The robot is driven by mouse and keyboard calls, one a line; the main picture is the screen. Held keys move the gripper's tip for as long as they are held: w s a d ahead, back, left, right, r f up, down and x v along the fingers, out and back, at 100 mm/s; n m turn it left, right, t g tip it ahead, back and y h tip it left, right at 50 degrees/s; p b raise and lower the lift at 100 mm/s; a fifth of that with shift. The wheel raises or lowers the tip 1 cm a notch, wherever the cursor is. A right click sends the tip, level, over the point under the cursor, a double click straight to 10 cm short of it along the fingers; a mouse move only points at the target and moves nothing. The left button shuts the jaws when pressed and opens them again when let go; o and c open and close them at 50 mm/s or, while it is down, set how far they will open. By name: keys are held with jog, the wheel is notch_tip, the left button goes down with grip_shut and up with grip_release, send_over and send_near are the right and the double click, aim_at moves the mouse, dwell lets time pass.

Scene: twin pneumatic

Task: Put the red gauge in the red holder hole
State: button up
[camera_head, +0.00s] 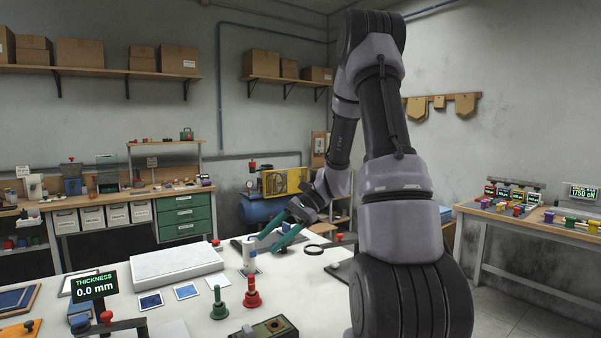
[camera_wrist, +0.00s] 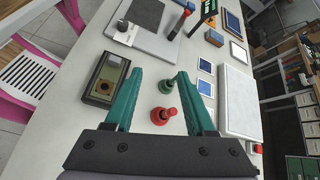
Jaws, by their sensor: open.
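The red gauge (camera_head: 252,293) stands upright on the white table, a plug shape with a wide base and a narrow top. A similar green gauge (camera_head: 219,305) stands beside it, to the left. In the wrist view the red gauge (camera_wrist: 163,115) and the green gauge (camera_wrist: 166,84) show between the finger lines. My gripper (camera_head: 272,243) has teal fingers, open and empty, above the table beyond the red gauge in the head view. It also shows in the wrist view (camera_wrist: 160,74). I cannot make out a red holder hole for certain.
A dark boxed device (camera_head: 270,328) lies at the table's front. A thick white slab (camera_head: 176,265), flat blue tiles (camera_head: 186,292) and a thickness display (camera_head: 91,286) are to the left. A black ring (camera_head: 314,249) lies to the right. A side bench (camera_head: 530,217) stands farther right.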

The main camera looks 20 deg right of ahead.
jog(key=s+d+r+n+t+h, duration=0.1)
jog(key=s+r+n+t+h, duration=0.6)
jog(key=s+r, duration=0.8)
notch_tip(320, 180, up, 4)
jog(key=shift+r+n+t+h, duration=0.15)
jog(key=shift+n+t+h, duration=0.25)
jog(key=shift+t+h, duration=0.55)
